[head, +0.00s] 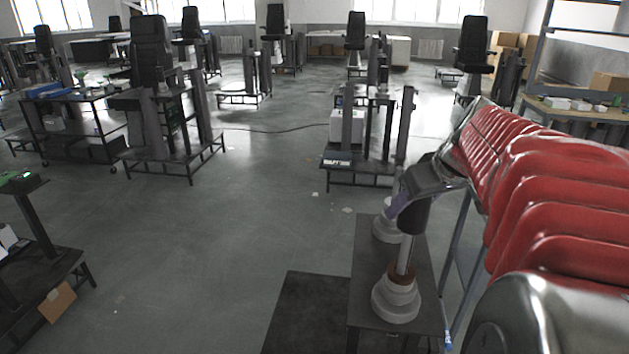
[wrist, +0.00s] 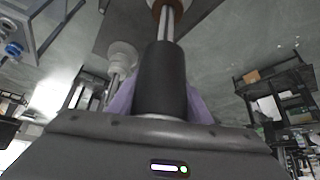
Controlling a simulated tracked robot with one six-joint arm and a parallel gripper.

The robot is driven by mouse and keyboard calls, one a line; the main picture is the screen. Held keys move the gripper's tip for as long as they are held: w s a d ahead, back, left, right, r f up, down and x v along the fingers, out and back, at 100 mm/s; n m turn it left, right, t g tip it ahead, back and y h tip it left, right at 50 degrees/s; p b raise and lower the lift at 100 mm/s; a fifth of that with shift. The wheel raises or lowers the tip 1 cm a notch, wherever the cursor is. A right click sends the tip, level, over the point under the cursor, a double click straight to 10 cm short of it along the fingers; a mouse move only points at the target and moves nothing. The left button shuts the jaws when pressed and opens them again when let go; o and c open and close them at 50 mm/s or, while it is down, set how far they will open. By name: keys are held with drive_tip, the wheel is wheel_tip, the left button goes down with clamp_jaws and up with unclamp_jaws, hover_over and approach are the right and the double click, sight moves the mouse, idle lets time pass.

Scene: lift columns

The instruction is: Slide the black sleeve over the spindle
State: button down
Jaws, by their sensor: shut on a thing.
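My gripper (head: 402,203) is shut on the black sleeve (head: 416,214), with purple finger pads showing beside it. The sleeve also fills the middle of the wrist view (wrist: 160,82), held upright or nearly so. The bright metal spindle (head: 405,254) rises from a brown collar on a stepped white base (head: 396,300). In both views the spindle meets the sleeve's lower end and lines up with it; its upper part is hidden there. A bare length of spindle (wrist: 167,27) shows between sleeve and collar. I cannot see how far the spindle reaches inside.
The base stands on a dark narrow table (head: 366,290). A second white base (head: 385,229) stands just behind, and its post (wrist: 115,85) shows left of the sleeve in the wrist view. Several carts and lift columns stand farther back. The grey floor to the left is open.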

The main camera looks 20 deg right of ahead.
drive_tip(key=shift+f, duration=0.2)
drive_tip(key=shift+f, duration=6.05)
drive_tip(key=c, duration=0.8)
unclamp_jaws()
drive_tip(key=shift+f, duration=0.1)
drive_tip(key=shift+c, duration=0.2)
drive_tip(key=v, duration=1.3)
drive_tip(key=shift+s+r, duration=0.15)
drive_tip(key=shift+r, duration=0.25)
drive_tip(key=shift+a, duration=0.1)
